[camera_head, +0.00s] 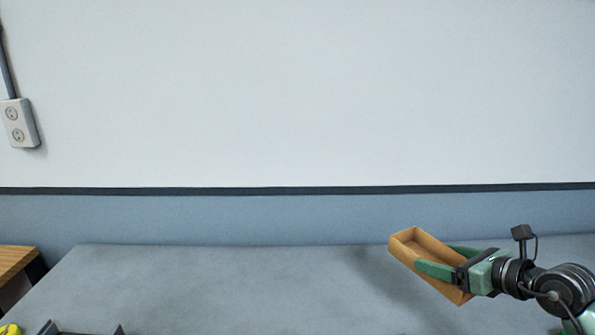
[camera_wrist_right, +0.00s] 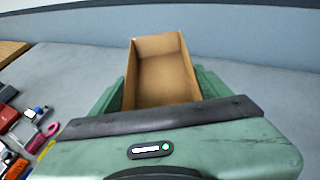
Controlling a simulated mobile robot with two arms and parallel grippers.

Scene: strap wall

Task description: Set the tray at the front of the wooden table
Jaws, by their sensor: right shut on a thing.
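The tray is a small brown open box (camera_head: 431,242), held tilted in the head view above the right part of a grey surface. It also shows between the green fingers in the right wrist view (camera_wrist_right: 165,75), and its inside looks empty. My right gripper (camera_head: 432,262) is shut on the tray, with a finger along each side. A wooden table (camera_head: 16,262) shows only as a corner at the left edge of the head view. It also shows at the top left of the right wrist view (camera_wrist_right: 12,50). My left gripper is not in view.
The grey surface (camera_head: 220,285) is mostly bare in its middle, against a blue and white wall (camera_head: 300,100). A dark rack-like thing (camera_head: 80,328) and a yellow item (camera_head: 10,329) show at the bottom left. Several small items (camera_wrist_right: 30,130) lie left in the wrist view.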

